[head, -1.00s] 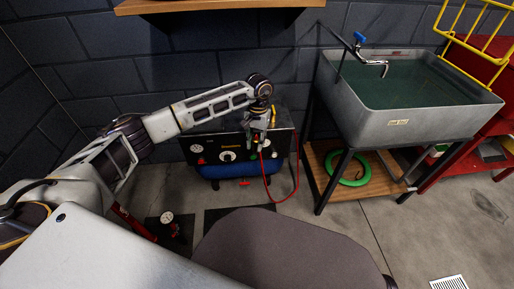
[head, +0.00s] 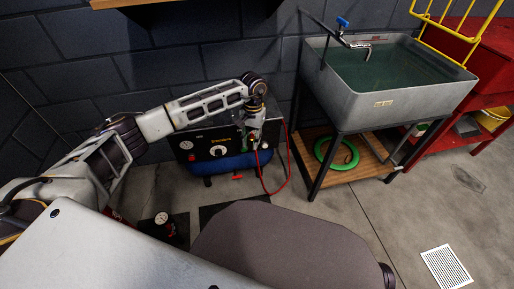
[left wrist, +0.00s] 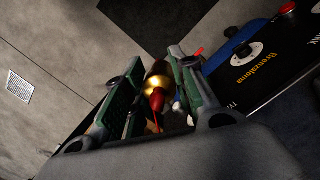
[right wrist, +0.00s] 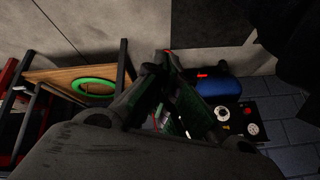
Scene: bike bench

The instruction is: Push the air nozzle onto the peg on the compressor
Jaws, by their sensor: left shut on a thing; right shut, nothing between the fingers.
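The compressor has a black front panel (head: 205,147) and a blue tank (head: 228,163), and stands against the wall in the head view. My left gripper (head: 252,141) is at the right part of its panel. In the left wrist view my left gripper (left wrist: 156,92) is shut on the air nozzle (left wrist: 156,84), a dark piece with a gold band and a red part. The panel (left wrist: 275,70) is to its right there. I cannot make out the peg. My right gripper (right wrist: 165,72) is shut and empty in the right wrist view, with the compressor tank (right wrist: 219,88) beyond it.
A red hose (head: 284,178) loops down beside the compressor. A grey sink (head: 390,100) stands on a frame to the right, with a green coil (head: 337,153) on its wooden shelf. A grey-brown rounded surface (head: 275,245) fills the lower middle. A gauge (head: 162,218) is at lower left.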

